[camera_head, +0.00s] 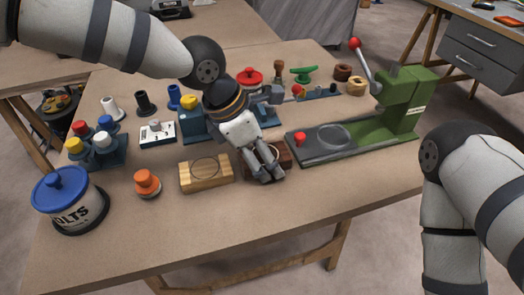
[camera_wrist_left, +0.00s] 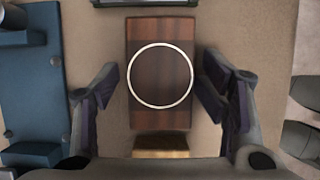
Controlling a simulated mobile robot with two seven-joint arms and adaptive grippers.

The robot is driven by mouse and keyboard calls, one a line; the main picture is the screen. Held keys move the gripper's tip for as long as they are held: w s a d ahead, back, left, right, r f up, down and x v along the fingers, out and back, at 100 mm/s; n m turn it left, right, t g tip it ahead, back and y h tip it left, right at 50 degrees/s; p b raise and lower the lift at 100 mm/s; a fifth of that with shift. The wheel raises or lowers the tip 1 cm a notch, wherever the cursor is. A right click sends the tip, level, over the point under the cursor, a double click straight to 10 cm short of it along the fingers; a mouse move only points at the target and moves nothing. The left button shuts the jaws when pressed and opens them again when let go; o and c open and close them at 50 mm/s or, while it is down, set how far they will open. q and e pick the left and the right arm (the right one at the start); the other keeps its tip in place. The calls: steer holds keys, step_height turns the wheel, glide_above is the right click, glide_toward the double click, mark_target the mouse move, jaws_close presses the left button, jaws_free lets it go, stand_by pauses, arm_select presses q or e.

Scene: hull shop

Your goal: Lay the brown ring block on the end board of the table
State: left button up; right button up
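The brown ring block (camera_head: 285,153) lies on the table, partly hidden behind my left gripper (camera_head: 269,170). In the left wrist view the block (camera_wrist_left: 160,108) is dark striped wood with a thin white ring on its top. My left gripper (camera_wrist_left: 160,88) is open over it, one finger on each side, with a small gap between each finger and the block. I cannot pick out which part of the table (camera_head: 195,235) is the end board. My right arm is at the right edge; its gripper is out of view.
A light wood block with a dark ring (camera_head: 206,173) lies close to the left of the brown block. A green press (camera_head: 390,115) stands to the right. An orange knob (camera_head: 147,183) and a blue-lidded tub (camera_head: 68,208) are further left. The front of the table is clear.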

arm_select(q)
steer(key=shift+s, duration=0.1)
steer(key=p+v, duration=0.1)
steer(key=v, duration=1.1)
steer(key=shift+r, duration=0.45)
arm_select(e)
steer(key=shift+w+r+t, duration=0.3)
steer(key=shift+w+r, duration=0.4)
steer(key=shift+r, duration=0.05)
